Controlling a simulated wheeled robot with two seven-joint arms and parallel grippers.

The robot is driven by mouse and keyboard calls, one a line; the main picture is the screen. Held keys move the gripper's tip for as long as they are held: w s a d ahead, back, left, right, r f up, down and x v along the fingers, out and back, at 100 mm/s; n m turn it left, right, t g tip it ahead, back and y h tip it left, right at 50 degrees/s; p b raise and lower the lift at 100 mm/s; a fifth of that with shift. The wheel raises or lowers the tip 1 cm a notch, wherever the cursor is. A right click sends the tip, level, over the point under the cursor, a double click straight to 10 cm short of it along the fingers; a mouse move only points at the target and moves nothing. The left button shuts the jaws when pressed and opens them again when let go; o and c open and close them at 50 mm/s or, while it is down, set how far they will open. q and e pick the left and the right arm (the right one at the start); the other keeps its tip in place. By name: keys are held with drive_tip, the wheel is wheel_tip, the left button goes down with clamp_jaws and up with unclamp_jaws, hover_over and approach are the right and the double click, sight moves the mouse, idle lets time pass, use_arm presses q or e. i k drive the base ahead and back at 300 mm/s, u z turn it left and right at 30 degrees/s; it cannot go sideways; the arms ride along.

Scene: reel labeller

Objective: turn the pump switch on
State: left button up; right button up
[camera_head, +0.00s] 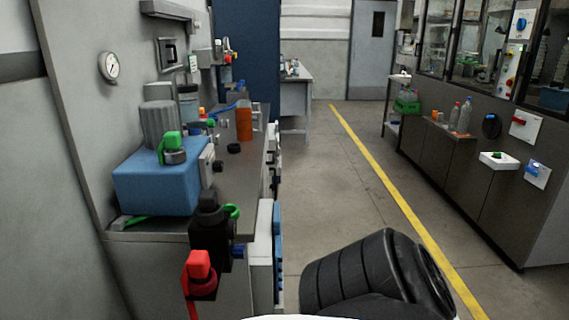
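No control carries a readable pump label, so I cannot tell which one is the pump switch. On the left bench, a blue box (155,188) carries a grey ribbed cylinder (160,124) and a green knob (171,141). In front of it stand a black fitting (209,212) with a green part and a red knob (199,265). Neither gripper shows.
A round gauge (109,66) is on the left panel. An orange container (244,121) stands on the bench. Bottles (463,117) stand on a right shelf. A black ribbed body (360,272), perhaps my arm, fills the lower middle. The floor aisle beside the yellow line (390,181) is clear.

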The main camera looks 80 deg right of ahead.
sight(218, 165)
drive_tip(key=z, duration=1.95)
